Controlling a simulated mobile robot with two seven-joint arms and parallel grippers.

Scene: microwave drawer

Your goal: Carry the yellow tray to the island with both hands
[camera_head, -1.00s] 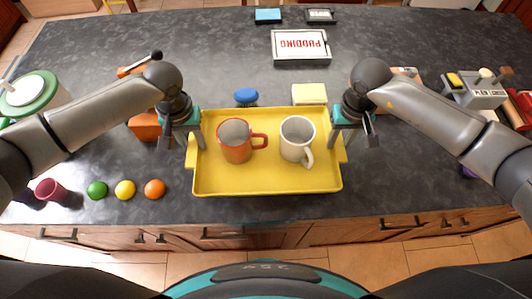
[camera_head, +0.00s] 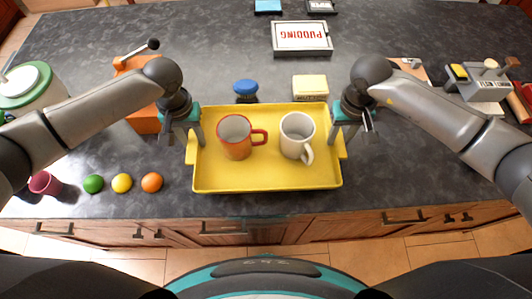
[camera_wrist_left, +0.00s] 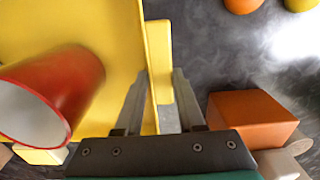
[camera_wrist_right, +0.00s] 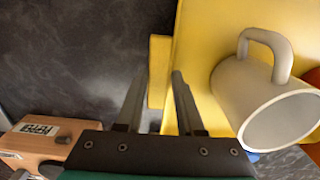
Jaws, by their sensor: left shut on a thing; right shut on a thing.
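The yellow tray (camera_head: 265,179) is in the middle of the head view, at the front edge of the dark counter. An orange-red mug (camera_head: 235,138) and a white mug (camera_head: 297,137) stand upright in it. My left gripper (camera_head: 192,143) is shut on the tray's left side; the left wrist view shows its fingers (camera_wrist_left: 162,98) around the yellow handle. My right gripper (camera_head: 341,137) is shut on the tray's right side, and the right wrist view shows its fingers (camera_wrist_right: 160,98) at the handle there. I cannot tell whether the tray is clear of the counter.
A blue-topped brush (camera_head: 246,88) and a pale yellow block (camera_head: 310,86) lie just behind the tray. A pudding box (camera_head: 301,38) lies further back. Green, yellow and orange balls (camera_head: 122,183) and a dark red cup (camera_head: 45,184) are left of the tray.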

